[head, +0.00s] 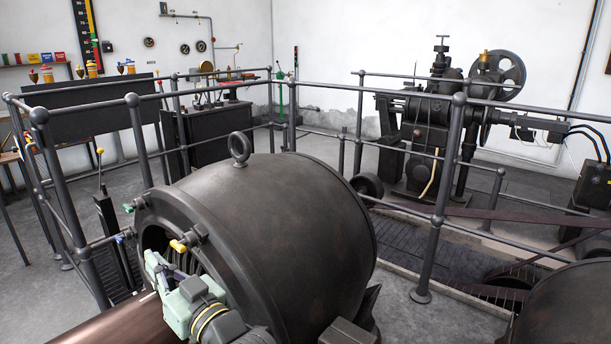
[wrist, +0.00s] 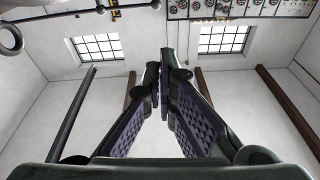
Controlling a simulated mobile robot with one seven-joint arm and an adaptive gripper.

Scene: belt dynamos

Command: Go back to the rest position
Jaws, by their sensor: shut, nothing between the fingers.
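My gripper (head: 155,264) is pale green and shows low in the head view, in front of the open end of a large dark dynamo (head: 270,225). A yellow-tipped fitting (head: 180,246) on the dynamo's rim appears just above it. I cannot tell whether they touch. In the wrist view, the two padded fingers of my gripper (wrist: 164,75) meet at their tips, shut and empty. Behind them are a white wall and two barred windows (wrist: 97,47).
Grey railings (head: 135,140) run around the dynamo. A dark machine with a flywheel (head: 498,72) stands behind at right, beside a floor pit with a belt (head: 500,215). A copper-brown cylinder (head: 120,322) lies at lower left. Open floor (head: 25,275) shows at left.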

